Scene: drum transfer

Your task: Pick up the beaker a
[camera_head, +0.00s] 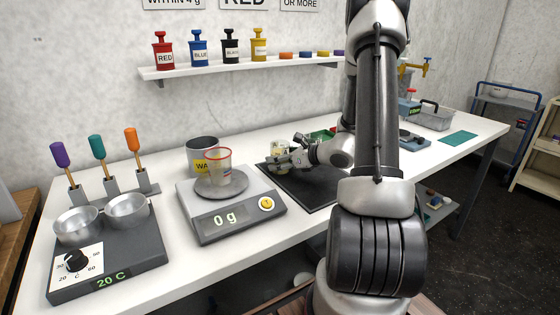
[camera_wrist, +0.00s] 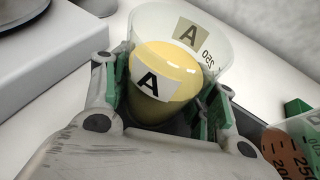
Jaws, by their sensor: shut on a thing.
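Beaker a (camera_wrist: 205,38) is a clear beaker with an "A" label and yellow contents. In the wrist view it sits between the two green-padded fingers of my gripper (camera_wrist: 165,100), which is shut on it. In the head view beaker a (camera_head: 281,147) shows small at the end of my gripper (camera_head: 279,161), over the dark mat (camera_head: 308,190) right of the scale. The gripper partly hides it there. I cannot tell whether its base touches the mat.
A second beaker (camera_wrist: 296,148) with red-brown contents stands close at the right in the wrist view. The scale (camera_head: 237,226) reads 0 g and carries a clear red-rimmed beaker (camera_head: 219,168). A grey can (camera_head: 202,145) stands behind it. A heater (camera_head: 118,255) stands left.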

